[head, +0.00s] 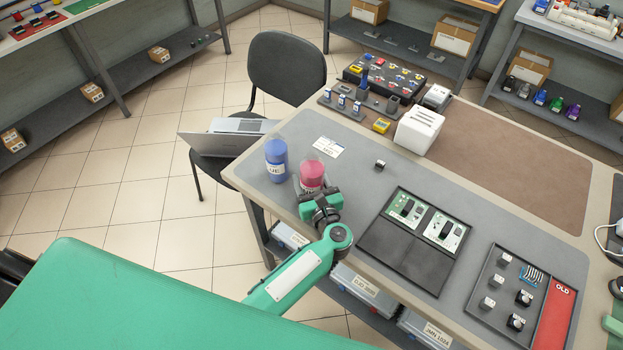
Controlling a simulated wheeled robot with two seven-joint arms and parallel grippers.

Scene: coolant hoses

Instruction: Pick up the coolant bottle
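A blue bottle or canister (276,160) with a white label stands upright near the left edge of the work table. A pinkish-red one (312,174) stands just to its right; its lower part is partly hidden by my gripper. I cannot tell from the label which is the coolant bottle. My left gripper (317,197) is at the near side of the red one, over the table edge, its arm coming in from the lower left. Its fingers overlap the red bottle in view, and I cannot tell whether they touch or hold it.
A black case (415,240) with two boards and a parts tray (520,300) are to the right. A laptop (228,137) and chair (286,68) stand beyond the table's left edge.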

